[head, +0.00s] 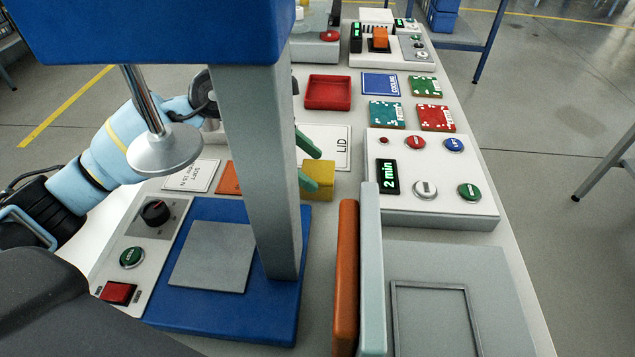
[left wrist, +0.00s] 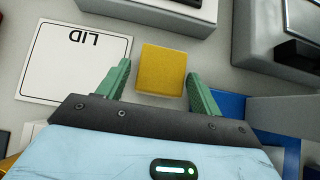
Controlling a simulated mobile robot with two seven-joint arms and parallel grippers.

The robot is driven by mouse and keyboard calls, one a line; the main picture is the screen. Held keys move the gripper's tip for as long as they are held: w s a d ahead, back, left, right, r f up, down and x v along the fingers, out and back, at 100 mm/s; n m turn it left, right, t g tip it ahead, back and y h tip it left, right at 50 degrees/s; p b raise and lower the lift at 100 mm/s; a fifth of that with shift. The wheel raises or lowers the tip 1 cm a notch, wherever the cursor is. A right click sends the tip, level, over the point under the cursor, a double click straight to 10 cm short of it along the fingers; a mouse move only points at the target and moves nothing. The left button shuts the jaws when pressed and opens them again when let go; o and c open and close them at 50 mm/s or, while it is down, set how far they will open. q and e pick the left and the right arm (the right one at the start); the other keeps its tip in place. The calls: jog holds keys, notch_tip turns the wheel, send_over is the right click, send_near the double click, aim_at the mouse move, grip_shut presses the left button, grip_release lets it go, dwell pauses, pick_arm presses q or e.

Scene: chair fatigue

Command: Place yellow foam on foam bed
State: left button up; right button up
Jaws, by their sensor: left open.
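The yellow foam (head: 318,181) is a small block on the white table, right of the grey post. In the left wrist view the foam (left wrist: 161,70) lies between the two green fingers, with a gap on both sides. My left gripper (head: 316,170) is open; the post hides part of it and its arm. Its green fingers also show in the left wrist view (left wrist: 158,70). A grey square plate (head: 213,257) on a blue base looks like the foam bed; its top is bare. My right gripper is not in view.
The grey post (head: 258,180) and a round metal press foot (head: 164,152) stand over the blue base (head: 260,325). An upright orange panel (head: 346,270) stands to the right. The LID card (head: 338,145) and control box (head: 435,205) are near the foam.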

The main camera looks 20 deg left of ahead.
aim_at(315, 170)
pick_arm(q)
jog(key=x, duration=0.4)
jog(key=shift+d+f, duration=0.2)
jog(key=shift+d, duration=0.1)
jog(key=c, duration=0.8)
jog(key=shift+r, duration=0.1)
notch_tip(315, 170, up, 10)
jog(key=shift+f, duration=0.1)
